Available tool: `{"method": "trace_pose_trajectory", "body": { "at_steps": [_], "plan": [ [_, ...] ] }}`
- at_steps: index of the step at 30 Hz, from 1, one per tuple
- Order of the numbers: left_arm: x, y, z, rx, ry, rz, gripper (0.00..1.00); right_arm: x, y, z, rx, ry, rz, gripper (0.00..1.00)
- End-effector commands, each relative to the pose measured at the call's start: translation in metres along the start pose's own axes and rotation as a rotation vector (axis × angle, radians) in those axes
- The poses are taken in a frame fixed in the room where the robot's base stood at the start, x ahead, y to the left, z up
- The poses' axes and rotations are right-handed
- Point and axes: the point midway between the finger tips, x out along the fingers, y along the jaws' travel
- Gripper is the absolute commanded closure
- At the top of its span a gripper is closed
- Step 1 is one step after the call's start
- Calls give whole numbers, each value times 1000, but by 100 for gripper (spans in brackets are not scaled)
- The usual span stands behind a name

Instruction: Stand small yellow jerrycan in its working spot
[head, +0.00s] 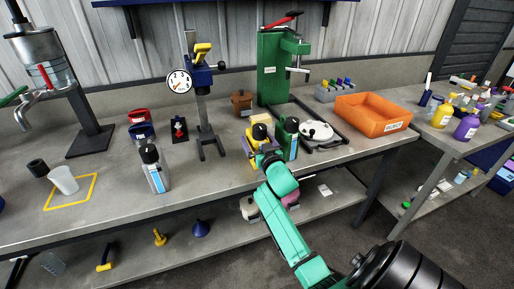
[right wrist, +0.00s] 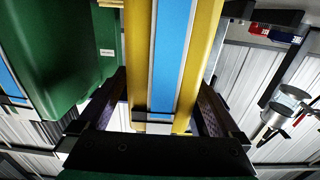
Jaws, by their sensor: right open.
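The small yellow jerrycan (head: 249,143) with a black cap stands on the bench near its front edge, partly hidden by my right gripper (head: 264,157). In the right wrist view the yellow jerrycan (right wrist: 140,60), with a blue stripe, fills the space between my right fingers (right wrist: 155,118). The fingers are open on either side of it, and I cannot tell whether they touch it. A green jerrycan (head: 289,142) stands close to its right; it also shows in the right wrist view (right wrist: 60,50). My left gripper is not in view.
An orange bin (head: 372,117) is right.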

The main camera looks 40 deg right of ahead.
Motion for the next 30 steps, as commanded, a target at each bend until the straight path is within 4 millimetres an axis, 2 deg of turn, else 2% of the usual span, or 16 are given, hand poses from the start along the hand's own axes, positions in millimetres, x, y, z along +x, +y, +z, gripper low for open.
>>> {"method": "trace_pose_trajectory", "body": {
  "at_steps": [5,6,8,9,13,14,24,28,30],
  "plan": [
    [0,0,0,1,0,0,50,1,0,1,0,0,-1,0],
    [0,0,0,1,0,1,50,1,0,1,0,0,-1,8],
    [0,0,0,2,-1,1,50,1,0,1,0,0,-1,31],
    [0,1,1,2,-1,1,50,1,0,1,0,0,-1,46],
    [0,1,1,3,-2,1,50,1,0,1,0,0,-1,96],
    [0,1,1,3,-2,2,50,1,0,1,0,0,-1,100],
    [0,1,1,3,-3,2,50,1,0,-4,-2,4,-1,100],
    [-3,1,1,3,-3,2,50,1,0,-17,-4,7,-1,100],
    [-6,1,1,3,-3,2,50,1,0,-31,-4,8,-2,100]
  ]
}}
